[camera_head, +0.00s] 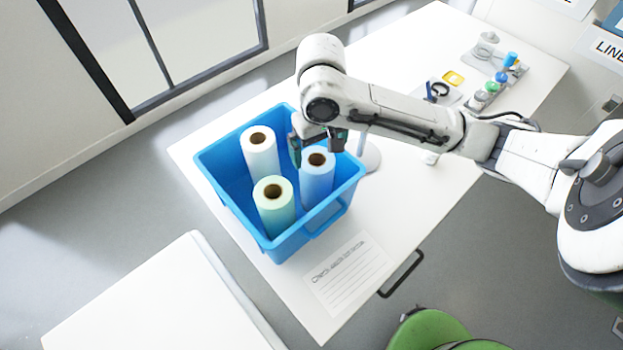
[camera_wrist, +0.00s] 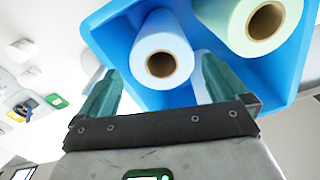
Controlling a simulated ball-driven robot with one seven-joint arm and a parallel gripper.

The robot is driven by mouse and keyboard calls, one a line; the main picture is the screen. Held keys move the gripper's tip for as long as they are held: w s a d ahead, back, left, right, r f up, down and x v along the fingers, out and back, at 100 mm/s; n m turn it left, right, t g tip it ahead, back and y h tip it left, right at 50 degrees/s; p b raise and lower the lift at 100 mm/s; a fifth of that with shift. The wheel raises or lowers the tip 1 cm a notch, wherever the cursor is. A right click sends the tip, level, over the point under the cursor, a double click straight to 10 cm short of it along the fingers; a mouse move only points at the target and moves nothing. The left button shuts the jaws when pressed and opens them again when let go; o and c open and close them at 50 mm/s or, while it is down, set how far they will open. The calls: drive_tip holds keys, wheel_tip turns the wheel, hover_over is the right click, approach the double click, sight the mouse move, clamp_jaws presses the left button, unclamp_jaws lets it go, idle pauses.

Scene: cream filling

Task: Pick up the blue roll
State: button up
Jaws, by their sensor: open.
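The blue roll (camera_head: 317,178), pale blue with a brown cardboard core, stands upright in the right part of a blue bin (camera_head: 213,184). It also shows in the wrist view (camera_wrist: 160,45), just beyond my fingertips. My gripper (camera_head: 318,146) is over the back of the bin, next to the top of the blue roll. In the wrist view my gripper (camera_wrist: 158,85) is open, with its two green fingers on either side of the roll's near edge and nothing held. Whether a finger touches the roll I cannot tell.
A white roll (camera_head: 260,152) and a pale green roll (camera_head: 273,205) stand in the same bin, close to the blue one. The white table (camera_head: 385,222) holds a printed sheet (camera_head: 349,275) in front and small bottles (camera_head: 490,88) at the far right.

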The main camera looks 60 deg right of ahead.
sight(316, 183)
wheel_tip(316, 183, down, 9)
drive_tip(key=shift+r, duration=0.1)
idle(0.4)
drive_tip(key=shift+w, duration=0.1)
drive_tip(key=c, duration=1.3)
drive_tip(key=shift+o, duration=0.2)
drive_tip(key=shift+r, duration=0.1)
